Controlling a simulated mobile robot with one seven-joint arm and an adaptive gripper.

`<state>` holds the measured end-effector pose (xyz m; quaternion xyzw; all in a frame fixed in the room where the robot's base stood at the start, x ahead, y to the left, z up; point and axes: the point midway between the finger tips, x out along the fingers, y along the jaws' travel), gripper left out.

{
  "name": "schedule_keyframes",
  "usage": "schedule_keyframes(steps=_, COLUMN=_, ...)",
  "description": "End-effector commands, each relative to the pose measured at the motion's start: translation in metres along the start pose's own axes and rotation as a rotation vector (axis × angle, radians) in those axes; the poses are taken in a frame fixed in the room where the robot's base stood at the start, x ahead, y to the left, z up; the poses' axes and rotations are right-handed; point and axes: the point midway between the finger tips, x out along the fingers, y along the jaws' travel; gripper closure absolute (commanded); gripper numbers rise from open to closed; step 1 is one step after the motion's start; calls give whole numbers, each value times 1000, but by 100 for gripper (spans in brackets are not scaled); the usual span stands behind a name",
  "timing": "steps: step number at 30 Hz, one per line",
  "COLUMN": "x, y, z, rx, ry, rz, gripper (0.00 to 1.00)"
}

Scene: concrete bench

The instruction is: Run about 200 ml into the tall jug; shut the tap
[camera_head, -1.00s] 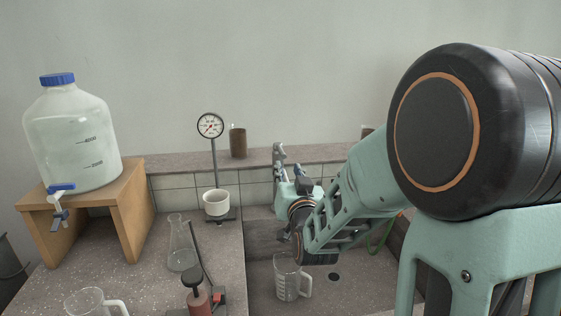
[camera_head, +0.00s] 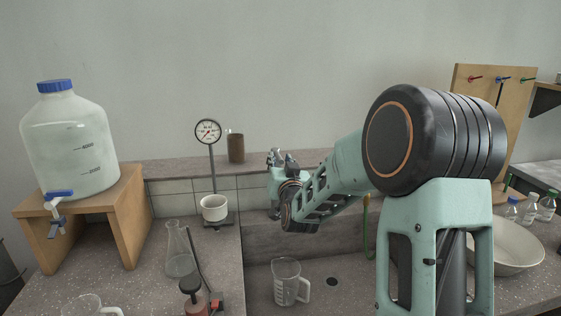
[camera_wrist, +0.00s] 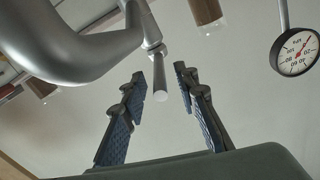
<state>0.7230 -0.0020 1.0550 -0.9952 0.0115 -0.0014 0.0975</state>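A clear measuring jug (camera_head: 286,284) with a handle stands upright in the sink; I cannot tell its water level. Another clear jug (camera_head: 85,306) is cut off at the lower left edge. My gripper (camera_head: 276,157) is over the back of the sink. In the wrist view my gripper (camera_wrist: 160,88) is open, with a thin metal rod (camera_wrist: 160,80) between its fingers, apparently untouched. The rod joins a thick bent metal pipe (camera_wrist: 75,55), which looks like the sink tap. That tap is hidden behind my arm in the head view.
A large bottle (camera_head: 70,150) with a blue spigot (camera_head: 58,196) stands on a wooden stand (camera_head: 130,205). A flask (camera_head: 179,252), a gauge (camera_head: 208,131) and a white cup (camera_head: 214,207) are left of the sink. A bowl (camera_head: 515,245) and small bottles (camera_head: 529,208) are at right.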

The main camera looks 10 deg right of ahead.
Motion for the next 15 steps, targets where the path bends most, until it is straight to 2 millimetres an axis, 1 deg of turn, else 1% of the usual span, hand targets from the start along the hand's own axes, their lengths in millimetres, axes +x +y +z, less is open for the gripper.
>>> schedule_keyframes(steps=1, x=0, y=0, z=0, rx=0, ry=0, rz=0, gripper=74)
schedule_keyframes(steps=8, x=0, y=0, z=0, rx=0, ry=0, rz=0, gripper=100)
schedule_keyframes(steps=15, x=0, y=0, z=0, rx=0, ry=-1, rz=0, gripper=100)
